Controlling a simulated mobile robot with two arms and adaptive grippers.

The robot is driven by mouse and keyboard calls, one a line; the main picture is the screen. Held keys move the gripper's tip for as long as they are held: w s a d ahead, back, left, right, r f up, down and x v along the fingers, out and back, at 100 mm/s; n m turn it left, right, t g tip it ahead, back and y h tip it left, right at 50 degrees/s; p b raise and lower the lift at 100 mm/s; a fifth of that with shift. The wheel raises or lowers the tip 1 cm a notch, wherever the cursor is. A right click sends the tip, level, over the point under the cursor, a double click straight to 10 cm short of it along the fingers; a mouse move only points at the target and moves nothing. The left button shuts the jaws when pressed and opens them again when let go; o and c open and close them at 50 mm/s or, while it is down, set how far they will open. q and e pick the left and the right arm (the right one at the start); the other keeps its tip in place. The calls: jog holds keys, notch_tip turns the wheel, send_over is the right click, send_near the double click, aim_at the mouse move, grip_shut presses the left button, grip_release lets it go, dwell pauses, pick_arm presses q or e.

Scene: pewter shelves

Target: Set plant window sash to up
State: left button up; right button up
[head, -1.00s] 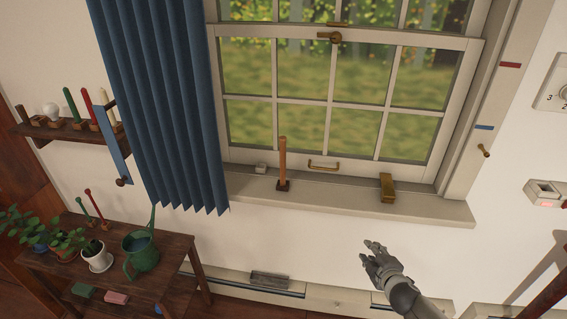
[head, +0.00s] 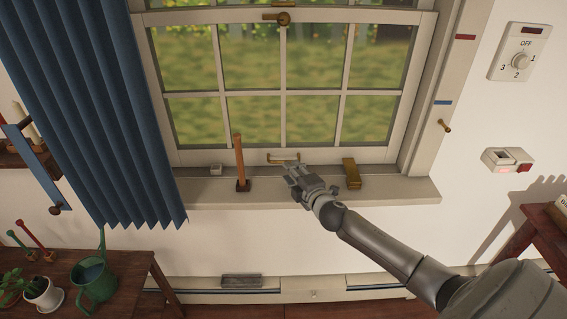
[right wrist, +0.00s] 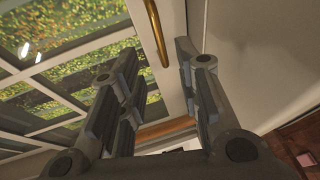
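The window's lower sash (head: 300,93) has a white frame with several panes, and its bottom rail rests down at the sill. A brass lift handle (head: 283,158) is on that rail and also shows in the right wrist view (right wrist: 157,35). A brass latch (head: 283,18) sits on the sash's top rail; its setting is unclear. My right gripper (head: 293,173) is at the sill just below the handle, partly covering it in the head view. In the wrist view its fingers (right wrist: 158,92) are spread, with the handle beyond their tips and nothing held. My left gripper is not in view.
A blue curtain (head: 105,110) hangs left. A brass peg (head: 445,126) projects from the right jamb.

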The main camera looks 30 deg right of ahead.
jog(key=x, duration=0.4)
jog(key=shift+w, duration=0.1)
jog(key=shift+x, duration=1.35)
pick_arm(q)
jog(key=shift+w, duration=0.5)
pick_arm(e)
jog(key=shift+f, duration=0.15)
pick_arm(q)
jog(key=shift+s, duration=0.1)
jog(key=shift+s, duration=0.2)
pick_arm(e)
grip_shut()
